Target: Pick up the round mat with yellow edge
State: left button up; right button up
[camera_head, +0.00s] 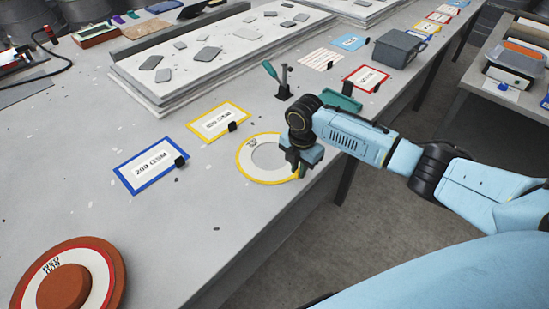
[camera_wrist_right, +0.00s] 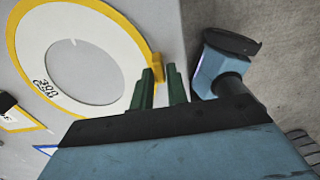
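The round mat with yellow edge (camera_head: 247,160) is a flat white ring with a hole in its middle. It lies on the grey table near the front edge; in the right wrist view its printed face (camera_wrist_right: 118,44) fills the upper left. A small yellow tab sticks out from its rim. My right gripper (camera_head: 298,172) is at the mat's right rim. In the right wrist view its two green fingers (camera_wrist_right: 162,70) stand apart with a narrow gap. The left finger's tip is close to the tab; whether they touch is unclear. My left gripper is not in view.
A yellow-framed card (camera_head: 217,121) and a blue-framed card (camera_head: 150,166) lie left of the mat. A brown round mould (camera_head: 112,262) with a red-edged ring is at lower left. A green-handled tool (camera_head: 271,70), green block (camera_head: 345,102) and red-framed card (camera_head: 366,78) are beyond my right arm.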

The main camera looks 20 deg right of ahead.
grip_shut()
notch_tip(320, 180, up, 10)
jog(key=p, duration=0.1)
dwell(1.0)
